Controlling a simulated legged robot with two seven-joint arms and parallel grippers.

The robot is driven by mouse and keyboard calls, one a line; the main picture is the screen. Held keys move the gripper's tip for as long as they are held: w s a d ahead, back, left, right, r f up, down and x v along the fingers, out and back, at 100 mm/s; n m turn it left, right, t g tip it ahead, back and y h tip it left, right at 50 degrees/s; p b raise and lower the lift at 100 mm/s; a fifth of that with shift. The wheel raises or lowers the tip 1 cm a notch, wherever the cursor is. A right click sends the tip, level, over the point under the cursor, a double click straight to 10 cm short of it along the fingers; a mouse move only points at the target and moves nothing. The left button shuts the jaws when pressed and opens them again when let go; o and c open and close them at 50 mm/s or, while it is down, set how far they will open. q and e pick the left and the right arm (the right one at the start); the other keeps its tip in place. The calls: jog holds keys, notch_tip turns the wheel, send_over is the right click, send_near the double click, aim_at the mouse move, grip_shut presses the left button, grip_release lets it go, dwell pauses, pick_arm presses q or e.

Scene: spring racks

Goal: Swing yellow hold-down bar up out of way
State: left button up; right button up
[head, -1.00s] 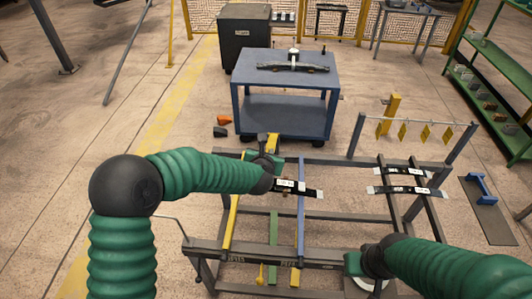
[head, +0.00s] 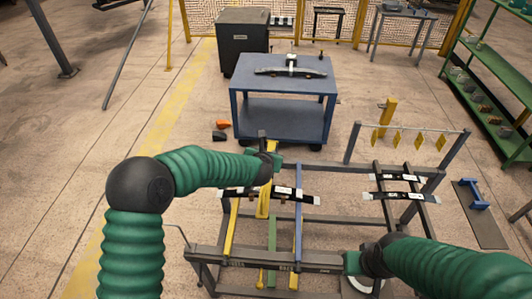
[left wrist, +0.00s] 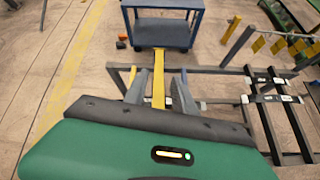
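A yellow bar (head: 264,199) stands steeply at the rack's left part, below my left gripper (head: 271,162). In the left wrist view the yellow bar (left wrist: 158,82) runs between the two grey fingers (left wrist: 159,88), with a gap seen on both sides; contact is not visible. The left gripper is open. A dark leaf spring (head: 291,194) with white labels lies across the rack close to the bar. My right gripper (head: 362,263) is at the rack's front rail, low on the right; its fingers are too unclear to tell their state.
The dark rack frame (head: 330,267) has other yellow, green and blue (head: 298,225) bars. More labelled springs (head: 400,196) lie at right, near a post rail with yellow tags (head: 397,139). A blue cart (head: 284,105) stands behind the rack. Open floor lies left.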

pick_arm(q)
jog(key=b+v, duration=0.3)
jog(key=v, duration=1.3)
jog(key=shift+s, duration=0.3)
jog(key=shift+w, duration=0.1)
